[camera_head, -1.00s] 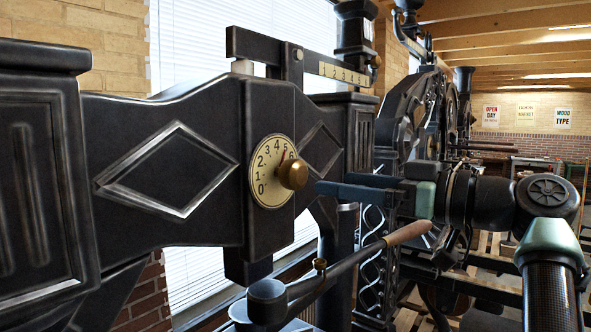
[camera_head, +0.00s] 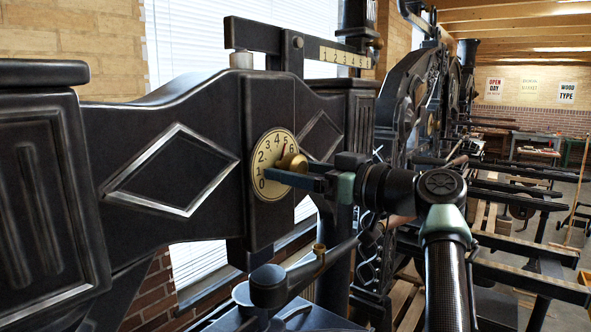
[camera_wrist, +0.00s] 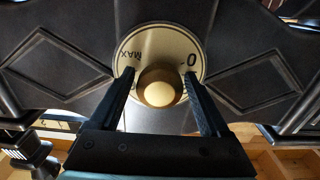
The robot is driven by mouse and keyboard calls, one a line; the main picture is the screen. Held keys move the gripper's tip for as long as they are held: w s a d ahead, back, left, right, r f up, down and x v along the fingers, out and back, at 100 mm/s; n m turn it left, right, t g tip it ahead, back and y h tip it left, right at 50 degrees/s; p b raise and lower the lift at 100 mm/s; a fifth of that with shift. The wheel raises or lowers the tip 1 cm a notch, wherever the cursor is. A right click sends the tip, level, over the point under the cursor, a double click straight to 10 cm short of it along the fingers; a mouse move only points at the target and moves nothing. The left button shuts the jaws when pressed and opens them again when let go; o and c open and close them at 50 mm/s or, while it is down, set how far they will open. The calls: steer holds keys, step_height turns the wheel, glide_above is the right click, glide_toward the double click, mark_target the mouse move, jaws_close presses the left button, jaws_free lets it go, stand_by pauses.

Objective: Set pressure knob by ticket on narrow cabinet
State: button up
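The pressure knob (camera_head: 291,164) is a round brass knob on a cream dial (camera_head: 268,158) with numbers rising from 0, set on the black press. A thin reddish pointer shows near the 5. My gripper (camera_head: 284,174) is at the dial, its near finger crossing in front of the lower knob. In the wrist view the knob (camera_wrist: 160,94) sits between the two fingers of my gripper (camera_wrist: 160,78), with gaps at both sides. The fingers are open. The dial's 0 and MAX show there. I see no ticket or narrow cabinet in these frames.
A numbered scale bar (camera_head: 345,57) is above the dial. A lever arm (camera_head: 300,280) sticks out below my gripper. More presses with long bars stand at the right. Posters (camera_head: 567,92) hang on the far brick wall; their small print is unreadable.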

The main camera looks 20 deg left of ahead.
steer(key=c, duration=1.1)
steer(key=shift+o, duration=0.2)
steer(key=m+p, duration=0.1)
steer(key=m, duration=0.5)
steer(key=shift+r+m, duration=0.15)
steer(key=shift+m, duration=0.15)
steer(key=m+p, duration=0.1)
steer(key=m, duration=0.2)
steer(key=shift+s, duration=0.1)
steer(key=shift+m+p, duration=0.6)
steer(key=shift+m, duration=1.2)
steer(key=o, duration=1.3)
